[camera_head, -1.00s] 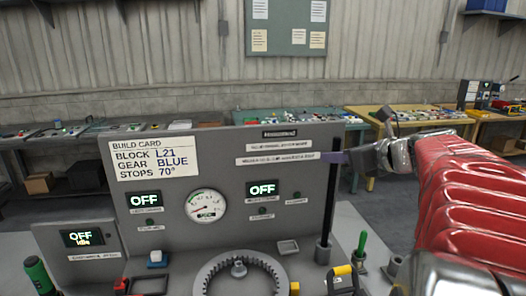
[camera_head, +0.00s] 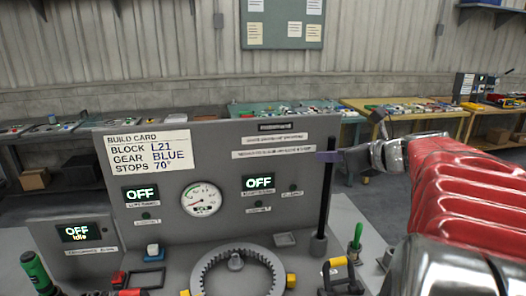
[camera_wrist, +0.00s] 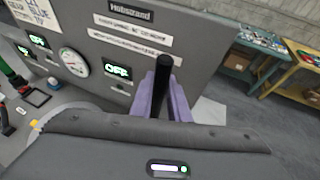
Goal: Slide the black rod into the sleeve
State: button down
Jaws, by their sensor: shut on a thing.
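The black rod (camera_head: 327,195) stands upright beside the right edge of the grey panel. My gripper (camera_head: 328,156), with purple fingers, is shut on it near its top. In the wrist view the rod (camera_wrist: 161,85) sits between the purple fingers (camera_wrist: 163,100), its top end above them. The rod's lower end meets a short grey collar (camera_head: 318,244) on the bench, which looks like the sleeve. I cannot tell how deep the rod is in it.
The grey panel (camera_head: 228,150) with gauge and displays stands just left of the rod. A grey ring gear (camera_head: 205,268), a green-handled tool (camera_head: 358,238) and a yellow-and-black handle (camera_head: 340,266) are near the collar. Side benches (camera_head: 400,105) stand behind.

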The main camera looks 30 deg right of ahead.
jog(key=c, duration=1.6)
grip_release()
jog(key=shift+f, duration=0.1)
jog(key=v, duration=1.4)
jog(key=shift+w, duration=0.1)
